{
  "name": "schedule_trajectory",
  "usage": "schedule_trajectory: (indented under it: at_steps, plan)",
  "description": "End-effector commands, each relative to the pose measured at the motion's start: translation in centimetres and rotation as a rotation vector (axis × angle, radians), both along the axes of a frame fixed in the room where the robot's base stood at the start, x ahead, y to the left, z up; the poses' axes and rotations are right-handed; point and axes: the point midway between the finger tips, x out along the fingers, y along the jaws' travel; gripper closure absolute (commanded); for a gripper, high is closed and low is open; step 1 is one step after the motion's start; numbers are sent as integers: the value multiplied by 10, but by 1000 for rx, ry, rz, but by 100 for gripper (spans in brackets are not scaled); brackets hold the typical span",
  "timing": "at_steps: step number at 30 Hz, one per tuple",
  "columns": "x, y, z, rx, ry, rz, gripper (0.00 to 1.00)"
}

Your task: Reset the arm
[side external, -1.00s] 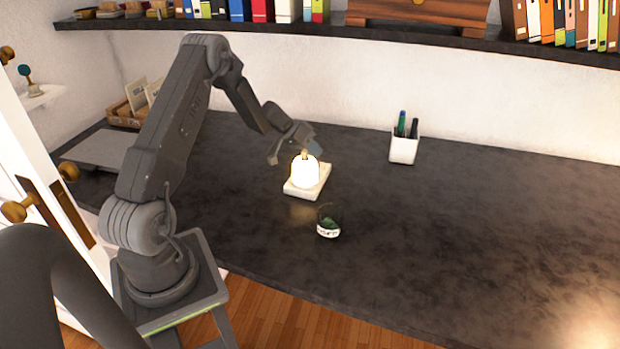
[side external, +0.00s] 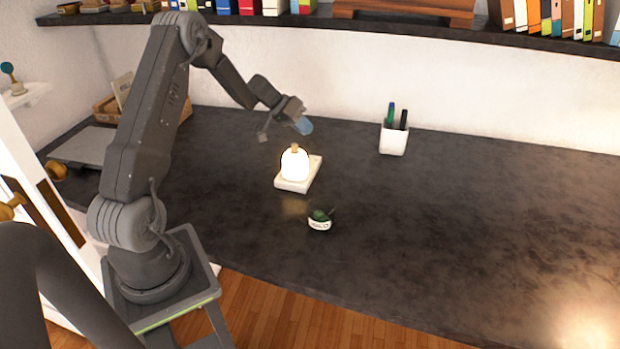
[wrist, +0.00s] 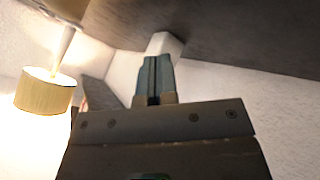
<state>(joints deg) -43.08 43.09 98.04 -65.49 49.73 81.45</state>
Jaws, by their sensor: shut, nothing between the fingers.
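My gripper (side external: 284,130) is at the end of my arm above the desk, behind and above a small glowing lamp (side external: 295,165) on a pale square base. It is clear of the lamp and holds nothing. In the wrist view my gripper's two fingers (wrist: 153,76) lie together, shut. My arm stands folded at the elbow over the desk's left part.
A white pen cup (side external: 393,138) stands right of the gripper near the wall. A small green item with a white band (side external: 320,219) is in front of the lamp. A shelf (side external: 410,27) runs above. The dark desk (side external: 460,230) is clear at right.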

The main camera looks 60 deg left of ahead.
Motion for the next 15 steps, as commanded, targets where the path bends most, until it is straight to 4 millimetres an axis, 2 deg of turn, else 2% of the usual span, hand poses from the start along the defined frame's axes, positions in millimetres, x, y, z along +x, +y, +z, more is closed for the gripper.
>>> schedule_trajectory:
  at_steps: [4, 8, 11, 15]
  plan:
    - [1, -42, 40, 22, 32, -55, 100]
    - [-13, -103, 88, 62, 91, -119, 100]
    - [-33, -148, 118, 105, 137, -156, 100]
    - [-72, -205, 151, 179, 187, -188, 100]
